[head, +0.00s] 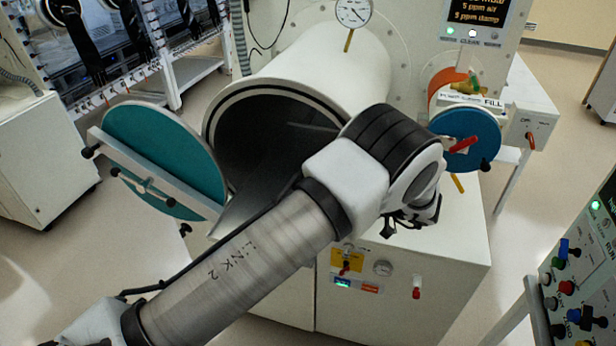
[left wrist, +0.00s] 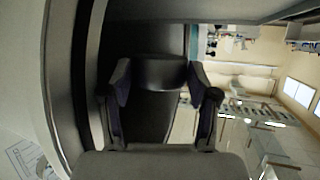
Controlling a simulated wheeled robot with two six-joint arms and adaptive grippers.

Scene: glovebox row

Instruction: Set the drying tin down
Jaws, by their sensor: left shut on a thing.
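My left gripper (left wrist: 160,78) shows in the left wrist view with a finger on each side of a dark grey, smooth-edged thing (left wrist: 160,72). It is shut on this thing, which I take to be the drying tin, though no label shows. In the head view my left arm reaches across from the lower left; its wrist hides most of the gripper and the tin. The wrist is in front of the right side of the open round chamber (head: 265,135). I cannot tell whether the tin touches a surface. My right gripper is in neither view.
The large teal round door (head: 165,150) stands open at left. A grey tray (head: 238,208) juts from the chamber mouth. A small blue round door (head: 468,138) is at right, above the white cabinet (head: 440,285). A control panel (head: 585,290) stands at lower right.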

